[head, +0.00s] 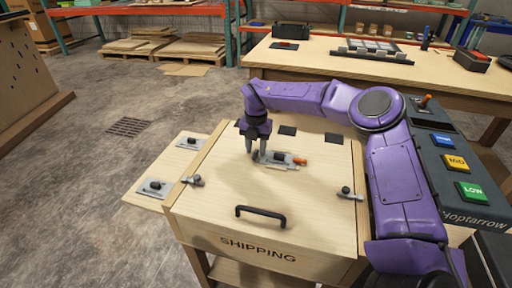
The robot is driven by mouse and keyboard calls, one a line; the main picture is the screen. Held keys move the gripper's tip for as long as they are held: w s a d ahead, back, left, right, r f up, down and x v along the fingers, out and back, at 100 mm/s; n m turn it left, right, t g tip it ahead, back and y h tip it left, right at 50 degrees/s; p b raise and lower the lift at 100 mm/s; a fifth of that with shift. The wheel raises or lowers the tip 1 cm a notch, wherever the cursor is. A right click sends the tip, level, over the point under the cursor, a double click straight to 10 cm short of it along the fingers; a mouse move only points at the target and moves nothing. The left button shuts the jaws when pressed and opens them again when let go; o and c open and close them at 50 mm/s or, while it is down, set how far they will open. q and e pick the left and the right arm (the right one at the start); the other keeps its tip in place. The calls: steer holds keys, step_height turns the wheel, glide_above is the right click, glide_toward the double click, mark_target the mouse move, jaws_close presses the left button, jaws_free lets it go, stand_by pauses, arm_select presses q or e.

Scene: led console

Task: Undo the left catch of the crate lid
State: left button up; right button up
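The wooden crate (205,215), marked SHIPPING, stands with its lid (310,225) down. The left catch (192,180), a small metal piece with a dark knob, sits at the lid's left edge. A similar right catch (348,193) sits at its right edge. A metal clamp with an orange tip (299,160) lies on the middle of the lid. My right gripper (256,150) points down at this clamp's left end, its fingers apart; contact is unclear. It is to the right of the left catch and away from it. My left gripper is not in view.
A black handle (261,213) is on the lid's front part. A side board (145,199) with metal fittings is at the left. A console with coloured buttons (470,191) stands at the right. A workbench (420,75) is behind.

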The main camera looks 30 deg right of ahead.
mark_target(256, 151)
step_height(256, 151, up, 10)
steer(key=shift+r+p, duration=0.25)
steer(key=shift+p, duration=0.15)
stand_by(0.3)
